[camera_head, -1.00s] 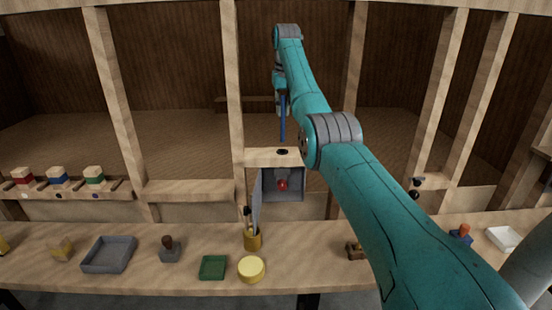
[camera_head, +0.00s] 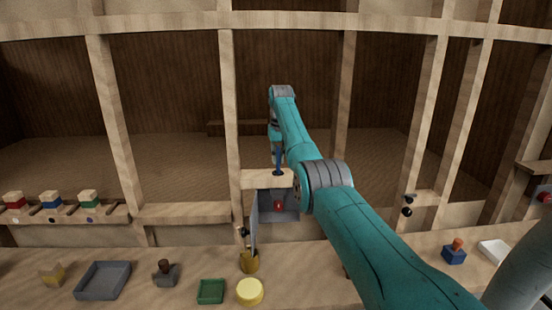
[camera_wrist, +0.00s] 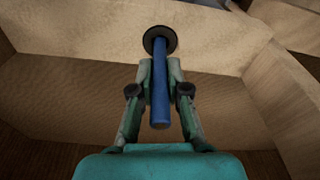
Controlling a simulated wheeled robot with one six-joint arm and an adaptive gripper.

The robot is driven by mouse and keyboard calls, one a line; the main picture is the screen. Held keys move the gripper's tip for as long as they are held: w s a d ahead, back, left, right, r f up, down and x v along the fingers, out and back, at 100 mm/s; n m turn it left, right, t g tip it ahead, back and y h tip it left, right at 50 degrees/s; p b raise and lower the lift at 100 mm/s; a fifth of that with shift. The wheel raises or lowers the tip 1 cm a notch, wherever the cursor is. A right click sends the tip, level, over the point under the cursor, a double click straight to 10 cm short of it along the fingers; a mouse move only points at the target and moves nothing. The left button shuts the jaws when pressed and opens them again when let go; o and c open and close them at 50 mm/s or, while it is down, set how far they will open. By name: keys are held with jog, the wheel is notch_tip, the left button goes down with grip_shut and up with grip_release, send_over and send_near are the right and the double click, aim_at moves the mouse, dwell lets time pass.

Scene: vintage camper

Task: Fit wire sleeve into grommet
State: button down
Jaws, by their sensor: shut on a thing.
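The wire sleeve is a slim blue rod. In the wrist view the blue sleeve (camera_wrist: 160,85) stands between the fingers of my gripper (camera_wrist: 160,90), which is shut on it. Its far end meets the black round grommet (camera_wrist: 160,40) in the wooden ledge. In the head view the sleeve (camera_head: 279,158) points straight down, and its lower end is at the grommet (camera_head: 278,173) on the ledge above the small grey box. I cannot tell how deep the end sits in the hole. My gripper (camera_head: 278,146) is partly hidden by my arm in the head view.
A grey box with a red knob (camera_head: 279,206) and an open door (camera_head: 254,220) is below the ledge (camera_head: 262,180). The bench holds a grey tray (camera_head: 78,293), green tray (camera_head: 210,292), yellow lid (camera_head: 250,291) and brush cup (camera_head: 249,262). Wooden posts flank the ledge.

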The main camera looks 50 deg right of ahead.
jog(key=c, duration=1.2)
grip_release()
jog(key=shift+f, duration=0.1)
jog(key=shift+o, duration=0.2)
notch_tip(320, 180, up, 12)
jog(key=s, duration=0.1)
jog(key=shift+a, duration=0.45)
